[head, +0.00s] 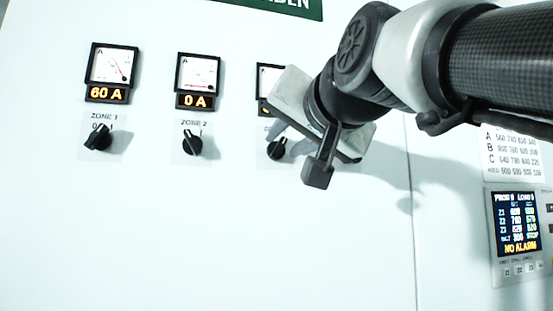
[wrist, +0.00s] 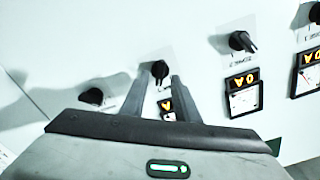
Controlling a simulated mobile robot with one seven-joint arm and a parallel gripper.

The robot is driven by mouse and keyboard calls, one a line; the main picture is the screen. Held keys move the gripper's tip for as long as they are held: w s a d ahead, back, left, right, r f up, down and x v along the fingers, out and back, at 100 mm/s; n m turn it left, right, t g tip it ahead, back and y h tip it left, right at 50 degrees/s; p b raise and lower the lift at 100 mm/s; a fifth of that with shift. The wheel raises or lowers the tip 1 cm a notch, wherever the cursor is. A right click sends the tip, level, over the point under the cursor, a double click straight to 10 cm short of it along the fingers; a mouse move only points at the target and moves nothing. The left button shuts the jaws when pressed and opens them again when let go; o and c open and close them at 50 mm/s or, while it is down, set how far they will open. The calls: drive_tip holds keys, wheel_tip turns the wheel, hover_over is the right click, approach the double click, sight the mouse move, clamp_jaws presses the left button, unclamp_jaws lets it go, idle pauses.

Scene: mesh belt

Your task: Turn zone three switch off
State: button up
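The zone three switch (head: 277,149) is a black rotary knob on a white panel, third from the left in the head view and partly behind my gripper. Its knob also shows in the wrist view (wrist: 160,70), between my fingertips and a little beyond them. Its label and the right part of its meter (head: 268,80) are hidden in the head view, so I cannot read the current. My gripper (wrist: 162,76) is open, with a gap between the two fingers and nothing held. I cannot tell whether a finger touches the knob.
The zone one knob (head: 98,137) is tilted under a 60 A meter (head: 108,94). The zone two knob (head: 192,143) points nearly straight up under a 0 A meter (head: 196,101). Another black knob (wrist: 92,96) lies left in the wrist view. A display (head: 517,224) reads NO ALARM.

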drive_tip(key=shift+w+a, duration=0.2)
drive_tip(key=shift+w, duration=0.4)
clamp_jaws()
